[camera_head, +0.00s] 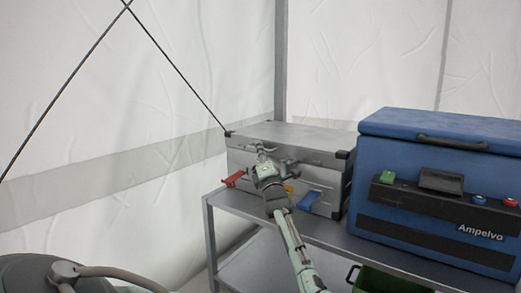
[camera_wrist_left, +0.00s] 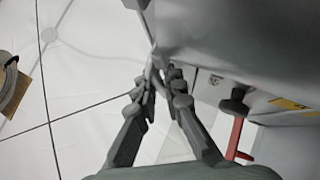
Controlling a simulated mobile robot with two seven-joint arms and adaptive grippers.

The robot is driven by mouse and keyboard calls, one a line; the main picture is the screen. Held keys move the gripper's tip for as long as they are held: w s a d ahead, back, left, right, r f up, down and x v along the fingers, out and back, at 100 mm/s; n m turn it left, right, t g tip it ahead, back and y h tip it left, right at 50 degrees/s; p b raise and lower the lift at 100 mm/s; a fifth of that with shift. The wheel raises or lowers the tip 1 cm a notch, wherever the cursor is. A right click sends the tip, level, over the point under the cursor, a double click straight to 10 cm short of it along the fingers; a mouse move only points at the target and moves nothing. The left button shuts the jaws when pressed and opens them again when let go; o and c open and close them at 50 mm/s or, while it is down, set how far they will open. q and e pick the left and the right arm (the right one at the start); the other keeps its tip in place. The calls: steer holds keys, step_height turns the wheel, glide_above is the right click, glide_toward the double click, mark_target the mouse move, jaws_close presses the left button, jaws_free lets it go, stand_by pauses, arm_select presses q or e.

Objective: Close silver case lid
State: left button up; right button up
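The silver case (camera_head: 330,182) stands on a grey shelf left of a blue cooler. Its lid (camera_head: 310,137) lies flat across the top in the head view; I cannot tell whether its front edge is fully seated. A red latch (camera_head: 235,178) and a blue latch (camera_head: 308,201) hang on the front. My left gripper (camera_head: 262,150) is at the upper front edge of the case, partly covering it. In the left wrist view its fingers (camera_wrist_left: 161,75) are close together, with the lid (camera_wrist_left: 240,40) and red latch (camera_wrist_left: 235,135) to their right. My right gripper is not in view.
The blue cooler (camera_head: 430,160) stands close to the case's right side on the shelf (camera_head: 237,206). A green crate (camera_head: 385,280) sits below. A dark cable (camera_head: 180,75) runs down to the case's back left corner. White tent walls (camera_head: 110,120) stand behind.

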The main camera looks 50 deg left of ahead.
arm_select(q)
steer(key=shift+o, duration=1)
steer(key=shift+s+f, duration=0.1)
steer(key=shift+f, duration=0.25)
steer(key=v, duration=1.2)
steer(key=shift+s, duration=0.1)
